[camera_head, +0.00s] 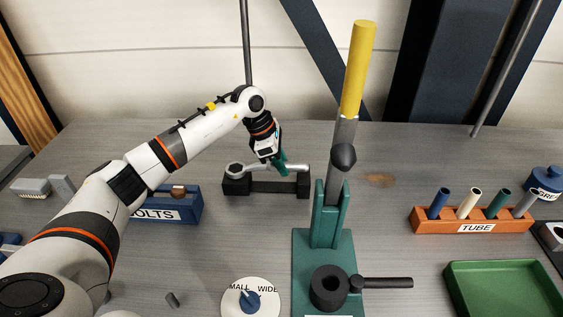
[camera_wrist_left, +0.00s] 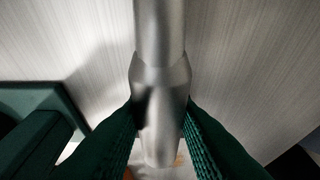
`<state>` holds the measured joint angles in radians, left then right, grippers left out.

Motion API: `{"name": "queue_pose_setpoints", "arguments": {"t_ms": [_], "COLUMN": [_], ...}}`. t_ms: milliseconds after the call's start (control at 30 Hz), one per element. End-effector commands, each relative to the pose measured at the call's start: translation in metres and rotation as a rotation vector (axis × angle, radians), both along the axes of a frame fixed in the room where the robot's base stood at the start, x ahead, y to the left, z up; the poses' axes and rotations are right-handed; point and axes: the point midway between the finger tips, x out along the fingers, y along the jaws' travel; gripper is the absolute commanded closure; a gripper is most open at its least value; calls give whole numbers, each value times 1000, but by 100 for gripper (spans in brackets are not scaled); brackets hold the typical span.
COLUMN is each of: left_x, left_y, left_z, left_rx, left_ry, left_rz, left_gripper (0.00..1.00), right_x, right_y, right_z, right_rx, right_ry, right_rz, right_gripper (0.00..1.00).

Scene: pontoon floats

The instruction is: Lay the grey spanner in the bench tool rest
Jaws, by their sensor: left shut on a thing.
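The grey spanner (camera_head: 248,168) lies roughly level across the black bench tool rest (camera_head: 266,187), with its ends over the rest's two raised blocks. I cannot tell whether it touches both blocks or is held just above them. My left gripper (camera_head: 281,166) comes down from above, its green fingers shut on the spanner right of its middle. In the left wrist view the spanner's shiny shaft (camera_wrist_left: 160,85) runs from the top edge down between the two green fingers (camera_wrist_left: 160,135). My right gripper is not in view.
A green press (camera_head: 322,245) with a yellow-handled lever (camera_head: 357,70) stands right of the rest. A blue bolts box (camera_head: 185,208) is left, a round dial (camera_head: 262,300) in front. An orange tube rack (camera_head: 450,222) and green tray (camera_head: 505,290) are right. Bench behind the rest is clear.

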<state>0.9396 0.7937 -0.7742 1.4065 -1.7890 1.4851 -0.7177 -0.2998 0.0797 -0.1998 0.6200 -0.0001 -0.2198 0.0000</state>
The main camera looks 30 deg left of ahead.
Motion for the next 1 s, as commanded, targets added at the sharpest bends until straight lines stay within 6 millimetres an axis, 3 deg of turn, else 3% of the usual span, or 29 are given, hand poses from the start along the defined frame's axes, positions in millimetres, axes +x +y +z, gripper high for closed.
{"name": "queue_pose_setpoints", "arguments": {"t_ms": [867, 900, 1000], "left_x": [0, 0, 0], "left_y": [0, 0, 0], "left_z": [-12, -13, -13], "left_rx": [-1, -1, -1], "left_ry": [0, 0, 0], "left_rz": [0, 0, 0], "left_gripper": [100, 70, 53], "right_x": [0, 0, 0], "right_y": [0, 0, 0], "right_z": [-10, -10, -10], "right_rx": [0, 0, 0], "right_ry": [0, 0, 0], "right_rz": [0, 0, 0], "right_gripper": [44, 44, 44]}}
